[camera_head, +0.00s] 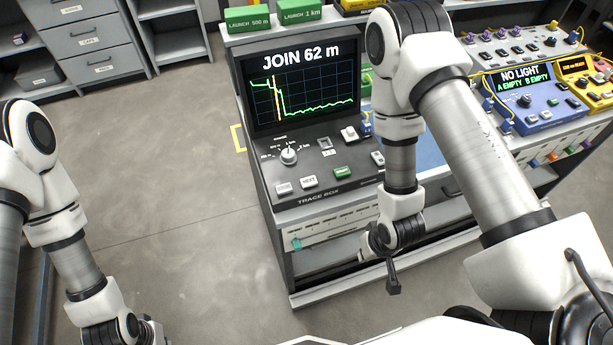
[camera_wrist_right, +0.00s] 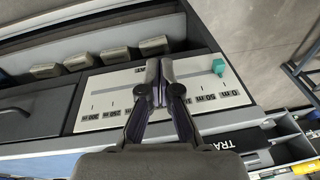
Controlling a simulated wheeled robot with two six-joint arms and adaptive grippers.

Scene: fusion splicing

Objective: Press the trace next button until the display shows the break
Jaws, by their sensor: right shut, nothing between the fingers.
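The trace box (camera_head: 322,200) stands in the middle of the head view. Its display (camera_head: 300,85) reads "JOIN 62 m" over a green trace with an orange cursor line near its left part. The NEXT button (camera_head: 309,182) is a pale key on the sloped panel, beside another pale key (camera_head: 283,187). My right gripper (camera_wrist_right: 158,68) is shut and empty. In the wrist view it is over the box's front scale panel, and its tips are away from the teal slider (camera_wrist_right: 219,67). My left arm's end (camera_head: 140,331) is at the bottom left, mostly cut off.
A knob (camera_head: 288,155), a green button (camera_head: 342,172) and switches share the sloped panel. Green launch boxes (camera_head: 247,19) sit on top. A blue meter (camera_head: 526,98) reading "NO LIGHT" stands at the right. Open floor lies left of the box.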

